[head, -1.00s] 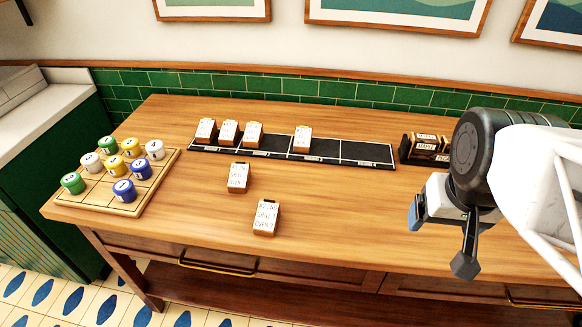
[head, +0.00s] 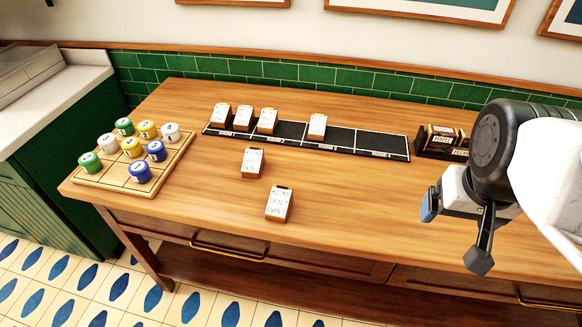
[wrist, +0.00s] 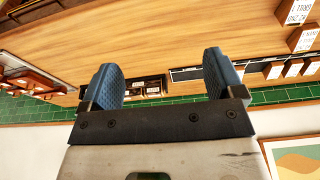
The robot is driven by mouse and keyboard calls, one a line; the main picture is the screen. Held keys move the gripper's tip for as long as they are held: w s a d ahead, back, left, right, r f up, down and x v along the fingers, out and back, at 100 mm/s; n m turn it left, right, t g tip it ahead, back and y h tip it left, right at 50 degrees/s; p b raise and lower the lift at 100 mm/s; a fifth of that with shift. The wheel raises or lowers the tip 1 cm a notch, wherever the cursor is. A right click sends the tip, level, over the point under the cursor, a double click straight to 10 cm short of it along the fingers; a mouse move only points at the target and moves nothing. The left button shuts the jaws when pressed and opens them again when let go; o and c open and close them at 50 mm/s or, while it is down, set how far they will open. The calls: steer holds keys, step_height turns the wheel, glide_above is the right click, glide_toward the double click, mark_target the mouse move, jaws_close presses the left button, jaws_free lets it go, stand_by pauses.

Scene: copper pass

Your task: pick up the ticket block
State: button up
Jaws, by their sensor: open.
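Several ticket blocks, white-faced with brown wooden bases, are on the wooden counter. Two stand loose in front of the black strip: one nearer the front edge (head: 278,205) and one a little behind it (head: 252,163). Others stand on the black strip (head: 382,146), including one (head: 317,127) apart from a group of three at its left end. Which block the task means, I cannot tell. My gripper (head: 455,230) is open and empty at the right, above the counter and apart from the blocks. In the wrist view, its blue pads (wrist: 164,82) are spread with nothing between them.
A wooden board (head: 88,178) with several green, white, yellow and blue round pieces lies at the counter's left end. A dark holder (head: 430,147) with labelled items stands right of the strip. The counter (head: 350,215) is clear between the loose blocks and my gripper. Green tiles (head: 300,75) line the wall behind.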

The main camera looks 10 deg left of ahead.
steer(key=t, duration=0.2)
glide_above(280, 199)
steer(key=s, duration=0.3)
steer(key=f, duration=1.5)
steer(key=shift+w+f, duration=0.1)
steer(key=shift+w, duration=0.1)
steer(key=shift+f, duration=0.1)
steer(key=shift+x, duration=1.15)
steer(key=shift+f, duration=0.1)
